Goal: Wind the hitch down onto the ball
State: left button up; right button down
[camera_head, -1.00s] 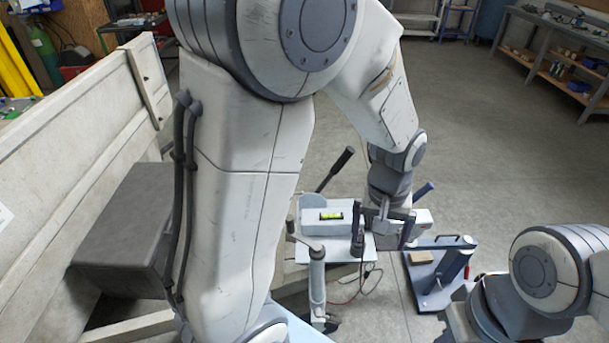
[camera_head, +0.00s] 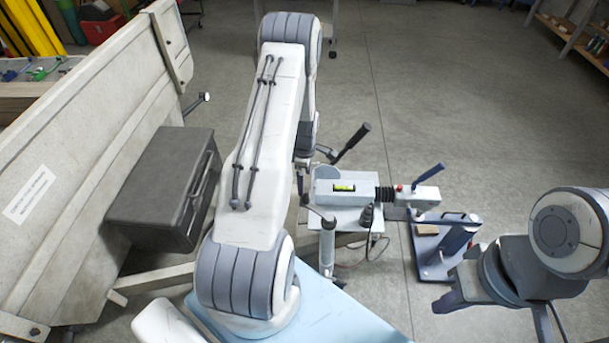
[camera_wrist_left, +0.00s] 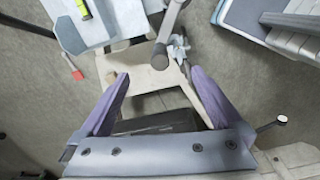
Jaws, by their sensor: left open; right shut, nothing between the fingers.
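The jockey wheel post (camera_head: 327,248) stands upright with a crank handle (camera_head: 320,213) on top. My left gripper (camera_head: 303,182) is mostly behind its arm, just behind the crank. In the left wrist view, my left gripper (camera_wrist_left: 158,85) is open and empty, with the crank handle (camera_wrist_left: 171,30) beyond its fingertips. My right gripper (camera_head: 447,300) is shut and empty, near the stand.
A spirit level (camera_head: 345,187) lies on the grey housing. A black lever (camera_head: 352,145) rises behind it. A dark box (camera_head: 160,185) sits by the trailer's side wall (camera_head: 85,165) at left. A cable hangs beside the jockey wheel. The floor beyond the hitch is clear.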

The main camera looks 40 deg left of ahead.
aim_at(306, 189)
pick_arm(q)
notch_tip(306, 189, down, 8)
jog(key=b, duration=0.4)
jog(key=shift+d+r+b, duration=0.15)
jog(key=shift+b, duration=0.25)
jog(key=shift+w, duration=0.1)
jog(key=shift+c, duration=0.6)
grip_shut()
dwell(0.3)
